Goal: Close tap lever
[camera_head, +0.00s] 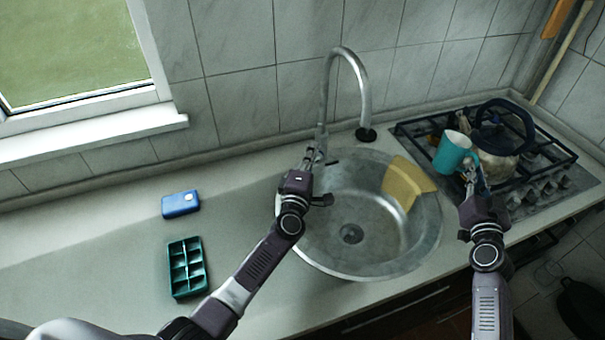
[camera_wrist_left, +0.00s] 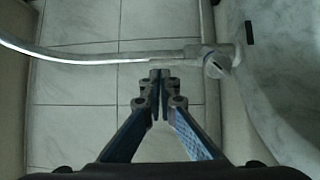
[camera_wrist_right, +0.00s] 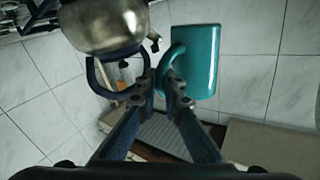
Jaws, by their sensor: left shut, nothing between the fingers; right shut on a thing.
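The metal tap (camera_head: 363,85) rises behind the sink and arches over it; no running water shows. In the left wrist view the tap body (camera_wrist_left: 215,55) is right of the fingertips, with a short lever-like stub (camera_wrist_left: 224,62). How far the lever is turned I cannot tell. My left gripper (camera_head: 313,156) is shut and empty in front of the tap base; it also shows in the left wrist view (camera_wrist_left: 160,76). My right gripper (camera_head: 470,172) is shut on the handle of a teal mug (camera_head: 451,152), held tilted near the stove; the mug shows in the right wrist view (camera_wrist_right: 199,60).
The round sink (camera_head: 385,250) holds a yellow cloth (camera_head: 405,182) at its right rim. A kettle (camera_head: 497,163) with a dark blue handle stands on the gas stove (camera_head: 560,160). A blue box (camera_head: 181,204) and a green tray (camera_head: 187,286) lie on the left counter.

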